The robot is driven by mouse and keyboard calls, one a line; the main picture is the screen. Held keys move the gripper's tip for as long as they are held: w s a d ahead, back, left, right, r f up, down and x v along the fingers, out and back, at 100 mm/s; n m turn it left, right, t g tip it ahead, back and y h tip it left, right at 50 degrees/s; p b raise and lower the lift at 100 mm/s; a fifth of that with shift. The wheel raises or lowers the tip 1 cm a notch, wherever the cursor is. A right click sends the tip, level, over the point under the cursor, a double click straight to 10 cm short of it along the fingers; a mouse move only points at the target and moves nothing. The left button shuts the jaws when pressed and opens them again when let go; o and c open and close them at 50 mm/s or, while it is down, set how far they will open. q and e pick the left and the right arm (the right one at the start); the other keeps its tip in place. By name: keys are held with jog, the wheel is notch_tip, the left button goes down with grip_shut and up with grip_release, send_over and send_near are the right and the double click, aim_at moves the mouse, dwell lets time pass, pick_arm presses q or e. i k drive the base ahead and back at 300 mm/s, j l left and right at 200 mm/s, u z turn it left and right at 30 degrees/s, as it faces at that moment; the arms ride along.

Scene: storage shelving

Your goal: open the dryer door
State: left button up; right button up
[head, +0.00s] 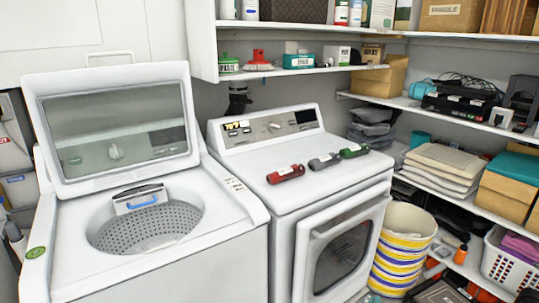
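The white dryer (262,170) stands right of the washer, with its control panel along the back of its top. Its front door (312,270) has a dark window (343,256) and faces the lower right. The door appears shut against the body, seen at a steep angle. Its lower part is cut off by the picture's bottom edge. I cannot make out a handle clearly. Neither of my grippers is in view.
The washer (250,232) has its lid (120,125) raised. Red (286,174), grey (324,161) and green (354,151) items lie on the dryer. A striped bucket (400,250) stands close to the door's right side. Loaded shelves (450,118) line the right wall.

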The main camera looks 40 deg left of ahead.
aim_at(336, 246)
jog(key=i+u, duration=0.6)
jog(key=u, duration=0.2)
jog(key=i+l+u, duration=0.2)
jog(key=u, duration=0.25)
jog(key=i+l+u, duration=0.15)
jog(key=i+l, duration=0.75)
